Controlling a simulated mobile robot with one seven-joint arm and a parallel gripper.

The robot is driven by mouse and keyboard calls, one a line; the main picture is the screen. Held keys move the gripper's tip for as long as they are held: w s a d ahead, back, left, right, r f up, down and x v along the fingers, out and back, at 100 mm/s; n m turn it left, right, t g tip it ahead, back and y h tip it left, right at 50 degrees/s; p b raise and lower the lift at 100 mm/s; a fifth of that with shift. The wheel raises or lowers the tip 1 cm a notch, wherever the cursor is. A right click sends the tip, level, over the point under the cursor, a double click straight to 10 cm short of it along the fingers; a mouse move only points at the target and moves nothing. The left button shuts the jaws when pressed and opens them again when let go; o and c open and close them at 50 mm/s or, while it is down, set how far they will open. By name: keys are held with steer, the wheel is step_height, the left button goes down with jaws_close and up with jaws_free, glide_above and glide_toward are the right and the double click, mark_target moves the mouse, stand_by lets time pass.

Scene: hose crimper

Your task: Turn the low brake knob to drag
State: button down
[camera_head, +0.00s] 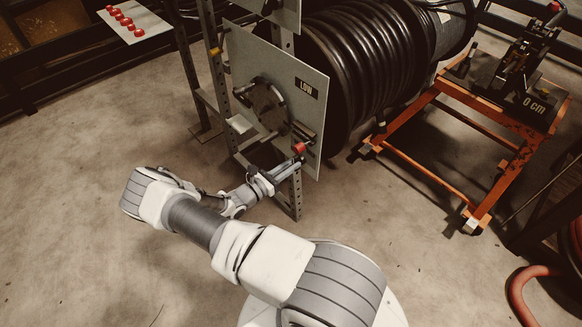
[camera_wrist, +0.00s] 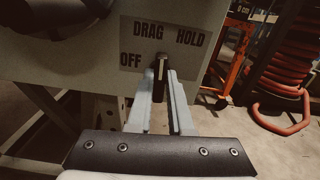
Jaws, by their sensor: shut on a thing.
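The low brake's grey panel (camera_head: 305,110) carries a LOW label and stands in front of the hose reel. In the wrist view, a label plate (camera_wrist: 135,45) on it reads OFF, DRAG and HOLD. The low brake knob (camera_wrist: 161,66) is a narrow dark piece just below and between the words DRAG and HOLD. My gripper (camera_wrist: 161,78) is shut on it, with one finger on each side. In the head view my gripper (camera_head: 291,164) is at the panel's lower right edge. The fingers hide part of the knob, and its exact pointing is hard to tell.
A small red piece (camera_head: 299,148) shows right above my fingers. A dark round disc (camera_head: 262,105) is on the panel to the left. A large black hose reel (camera_head: 370,70) is behind. An orange cart (camera_head: 420,165) stands at right. The concrete floor (camera_head: 80,220) at left is clear.

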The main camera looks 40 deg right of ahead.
steer(key=n, duration=0.4)
steer(key=shift+w+n+b, duration=0.1)
steer(key=shift+n+b, duration=0.3)
steer(key=shift+f, duration=0.1)
stand_by(0.3)
steer(key=c, duration=0.8)
jaws_free()
steer(key=shift+a, duration=0.15)
steer(key=a, duration=0.5)
steer(key=s+a+p, duration=0.1)
steer(key=a, duration=0.5)
steer(key=a+p, duration=0.1)
steer(key=a, duration=0.5)
steer(key=shift+s+a, duration=0.1)
steer(key=shift+s, duration=0.1)
